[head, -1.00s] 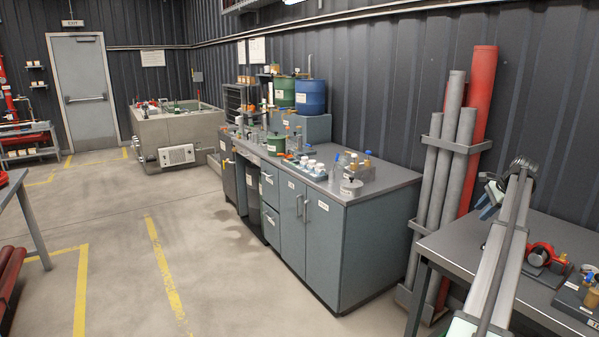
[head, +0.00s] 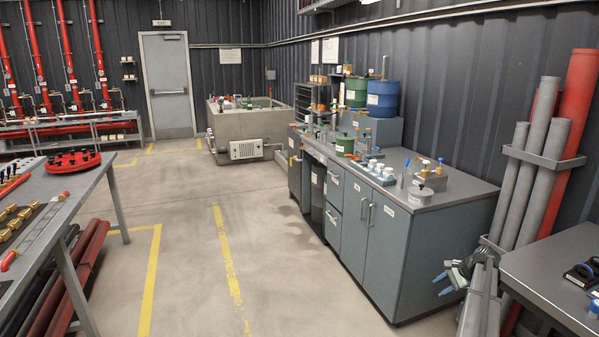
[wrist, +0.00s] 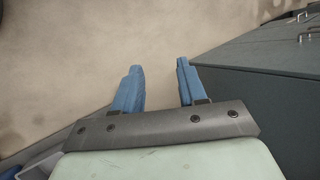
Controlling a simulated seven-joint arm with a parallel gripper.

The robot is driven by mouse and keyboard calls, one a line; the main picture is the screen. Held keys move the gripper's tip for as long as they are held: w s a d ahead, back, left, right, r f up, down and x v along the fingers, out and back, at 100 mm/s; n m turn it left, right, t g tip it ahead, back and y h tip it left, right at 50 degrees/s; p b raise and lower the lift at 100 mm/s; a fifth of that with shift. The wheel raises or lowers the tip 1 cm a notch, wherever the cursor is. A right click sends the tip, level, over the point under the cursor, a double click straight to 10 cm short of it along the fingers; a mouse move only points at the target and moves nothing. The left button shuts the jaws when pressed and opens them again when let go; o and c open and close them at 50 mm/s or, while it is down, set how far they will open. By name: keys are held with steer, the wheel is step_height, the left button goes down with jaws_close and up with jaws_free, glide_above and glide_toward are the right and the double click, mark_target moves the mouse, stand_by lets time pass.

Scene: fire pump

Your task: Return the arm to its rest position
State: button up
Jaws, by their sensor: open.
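My gripper (head: 444,284) shows in the head view at the lower right, in front of the right end of the grey-blue cabinet bench. Its blue fingertips point left and are apart, with nothing visible between them. In the wrist view my gripper (wrist: 157,82) has its two blue fingers spread over bare concrete floor. The side of the cabinet bench (wrist: 265,90) lies close to the right of the fingers there. My arm reaches up from the bottom edge of the head view.
The cabinet bench (head: 440,250) carries bottles and drums. A grey table (head: 555,285) stands at the right, beside leaning pipes (head: 535,180). A table (head: 85,190) with red and brass parts is at the left. The floor (head: 190,250) between is clear.

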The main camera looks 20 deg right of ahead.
steer(key=w+a+f+n+g+y, duration=0.1)
steer(key=a+f+n+g, duration=0.1)
steer(key=a+f, duration=0.75)
steer(key=a+f+n+g, duration=0.1)
steer(key=a+f+n, duration=0.1)
steer(key=a+f, duration=0.75)
steer(key=s+a+f+n+g, duration=0.1)
steer(key=s+a+f+n, duration=0.15)
steer(key=a, duration=0.55)
steer(key=s+a+f+n+g, duration=0.1)
steer(key=s+a+f, duration=0.2)
steer(key=a, duration=0.4)
steer(key=s+a+f+n+g, duration=0.1)
steer(key=s+a+f+g, duration=0.15)
steer(key=a, duration=0.55)
steer(key=s+a+f+n+g+h, duration=0.15)
steer(key=s+a+f+n, duration=0.45)
steer(key=s+a, duration=0.8)
steer(key=s+a+f+n+g+h, duration=0.1)
steer(key=s+a+n, duration=0.1)
steer(key=s, duration=0.6)
steer(key=s+a+f+n+g+h, duration=0.1)
steer(key=s+a+n+g, duration=0.1)
steer(key=s, duration=0.6)
steer(key=shift+a+n+h, duration=0.35)
steer(key=shift+a+n, duration=0.2)
steer(key=shift+a, duration=0.25)
steer(key=shift+f, duration=0.1)
